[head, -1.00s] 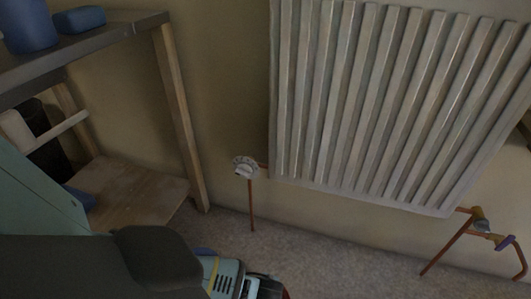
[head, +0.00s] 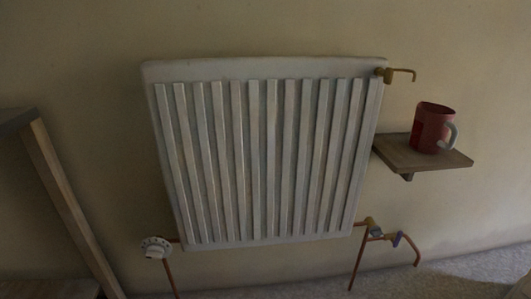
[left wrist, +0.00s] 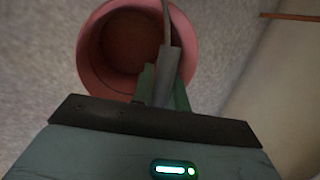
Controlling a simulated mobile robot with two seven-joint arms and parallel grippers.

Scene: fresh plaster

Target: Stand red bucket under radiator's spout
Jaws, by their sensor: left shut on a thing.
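The red bucket (left wrist: 92,48) shows in the left wrist view, seen from above into its round opening. My left gripper (left wrist: 163,82) is shut on it, at a grey strip that looks like its handle and crosses the near right side of the opening. The bucket looks empty. The white radiator (head: 265,155) hangs on the wall in the head view. A copper spout with a blue tap (head: 407,243) is at its lower right. Another bent copper spout (head: 402,71) is at its upper right corner. The bucket and both grippers are out of the head view.
A red mug (head: 431,128) stands on a small wall shelf (head: 403,156) right of the radiator. A white valve knob (head: 155,247) is at the radiator's lower left. A wooden rack post (head: 68,200) stands at the left. Carpet (head: 470,277) shows clear at lower right.

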